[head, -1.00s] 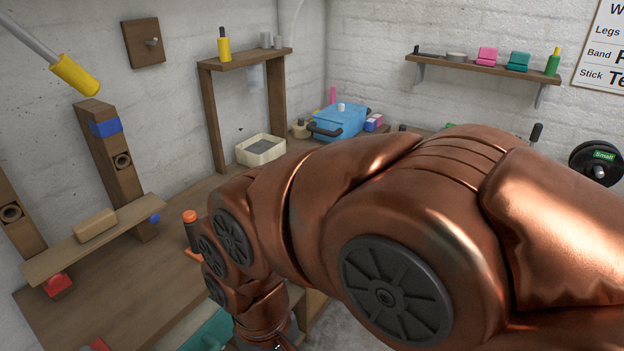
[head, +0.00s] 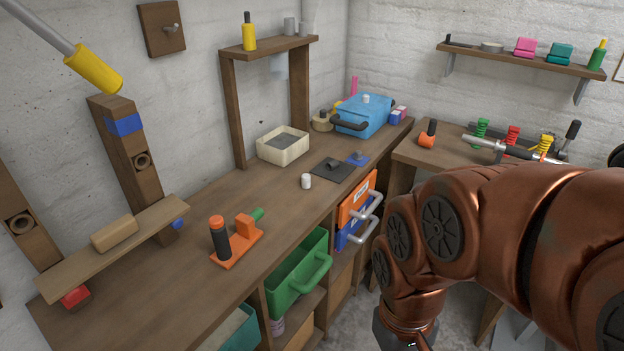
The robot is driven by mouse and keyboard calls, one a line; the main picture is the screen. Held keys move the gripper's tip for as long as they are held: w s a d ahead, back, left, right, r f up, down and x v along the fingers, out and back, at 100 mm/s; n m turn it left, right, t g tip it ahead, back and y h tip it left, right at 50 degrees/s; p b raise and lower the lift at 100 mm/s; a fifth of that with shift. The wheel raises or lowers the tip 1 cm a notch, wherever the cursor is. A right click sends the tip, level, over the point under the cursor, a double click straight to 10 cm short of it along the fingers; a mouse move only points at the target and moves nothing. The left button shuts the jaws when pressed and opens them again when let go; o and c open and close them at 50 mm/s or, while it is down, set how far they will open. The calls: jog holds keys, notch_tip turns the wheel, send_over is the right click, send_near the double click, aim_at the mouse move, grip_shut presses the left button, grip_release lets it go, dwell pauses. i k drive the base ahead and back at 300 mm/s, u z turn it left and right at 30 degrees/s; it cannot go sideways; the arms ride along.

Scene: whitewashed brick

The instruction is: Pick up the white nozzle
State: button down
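A small white cylinder (head: 306,181), which looks like the white nozzle, stands on the wooden workbench (head: 190,205) near its front edge, left of a dark flat plate. A similar small white piece (head: 366,98) sits on top of the blue box at the back of the bench; I cannot tell for sure which is the nozzle. My copper arm reaches down at the right, in front of the bench and apart from both white pieces. Its wrist runs off the bottom edge, and my gripper's fingers are out of the picture.
An orange stand with a black-handled piece (head: 236,242) is on the bench's left part. A cream tray (head: 284,146), dark plate (head: 333,169) and blue box (head: 349,118) lie farther back. Open green (head: 297,282) and orange (head: 356,199) drawers stick out in front.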

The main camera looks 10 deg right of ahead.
aim_at(306, 178)
jog(key=k, duration=0.5)
jog(key=z, duration=0.65)
jog(key=i, duration=0.8)
jog(key=u, duration=1.65)
